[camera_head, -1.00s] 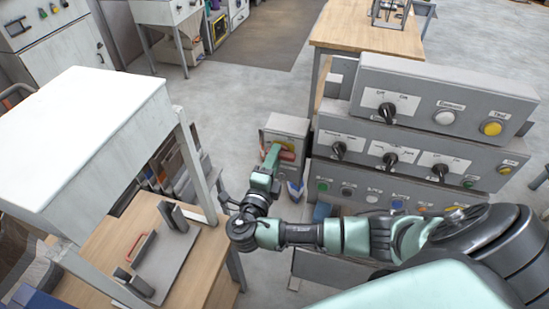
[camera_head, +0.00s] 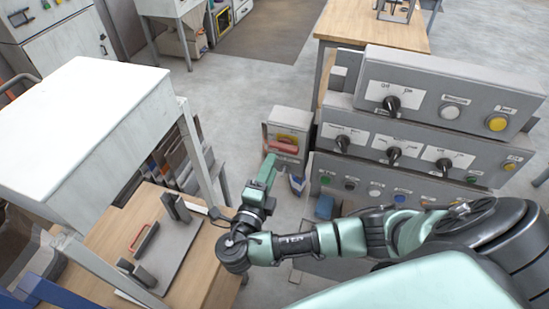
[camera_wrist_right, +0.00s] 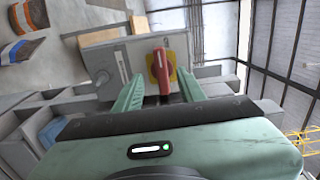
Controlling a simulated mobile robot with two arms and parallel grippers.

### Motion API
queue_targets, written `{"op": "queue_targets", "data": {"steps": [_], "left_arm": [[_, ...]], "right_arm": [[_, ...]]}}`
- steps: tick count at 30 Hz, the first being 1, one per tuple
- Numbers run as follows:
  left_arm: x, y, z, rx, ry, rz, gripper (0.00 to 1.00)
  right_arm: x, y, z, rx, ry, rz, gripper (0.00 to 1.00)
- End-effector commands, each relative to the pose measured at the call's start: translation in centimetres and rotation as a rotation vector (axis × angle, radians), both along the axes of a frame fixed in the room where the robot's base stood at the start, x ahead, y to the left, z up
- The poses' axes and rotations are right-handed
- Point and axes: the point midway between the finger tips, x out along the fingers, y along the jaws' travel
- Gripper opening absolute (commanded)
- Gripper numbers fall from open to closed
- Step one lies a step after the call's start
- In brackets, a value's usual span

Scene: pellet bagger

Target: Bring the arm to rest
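My right gripper (camera_head: 269,166) is in the middle of the head view, in front of a small grey switch box (camera_head: 291,120). The box carries a red handle (camera_head: 284,147) on a yellow plate, lying crosswise in the head view. In the right wrist view my right gripper (camera_wrist_right: 161,88) has its two green fingers spread apart with nothing held. The red handle (camera_wrist_right: 160,67) shows between and beyond the fingertips, apparently clear of them. My right arm reaches in from the right of the head view. My left gripper is not in view.
A grey stepped control panel (camera_head: 440,125) with knobs and buttons stands close right of the gripper, behind my arm. A wooden table (camera_head: 205,262) under a white-topped frame (camera_head: 85,120) is at the left. Open floor (camera_head: 240,105) lies between them.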

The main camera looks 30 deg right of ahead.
Motion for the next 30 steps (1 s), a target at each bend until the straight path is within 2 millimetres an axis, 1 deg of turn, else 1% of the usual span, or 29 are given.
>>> {"op": "queue_targets", "data": {"steps": [1,5,19,21,23,26,27,29,30], "left_arm": [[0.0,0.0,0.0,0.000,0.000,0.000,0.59],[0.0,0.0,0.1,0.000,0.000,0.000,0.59],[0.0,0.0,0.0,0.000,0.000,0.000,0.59],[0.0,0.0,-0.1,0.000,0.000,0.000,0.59],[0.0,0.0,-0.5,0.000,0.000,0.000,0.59],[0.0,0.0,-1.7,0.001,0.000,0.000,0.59],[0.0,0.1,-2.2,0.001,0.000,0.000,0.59],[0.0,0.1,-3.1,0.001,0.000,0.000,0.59],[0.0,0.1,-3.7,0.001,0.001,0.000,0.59]], "right_arm": [[-0.3,0.4,0.1,0.001,-0.001,0.002,0.40],[-0.8,0.9,0.0,0.000,0.000,0.000,0.40],[-0.8,0.9,0.0,0.000,0.000,0.000,0.40],[-0.7,0.9,-0.5,0.013,-0.002,0.001,0.40],[-0.4,0.8,-1.9,0.050,-0.010,0.005,0.40],[0.3,0.5,-6.6,0.191,-0.039,0.007,0.40],[0.5,0.3,-9.3,0.277,-0.056,-0.001,0.40],[0.6,-0.1,-13.8,0.423,-0.088,-0.024,0.40],[0.3,-0.3,-16.9,0.532,-0.112,-0.053,0.40]]}}
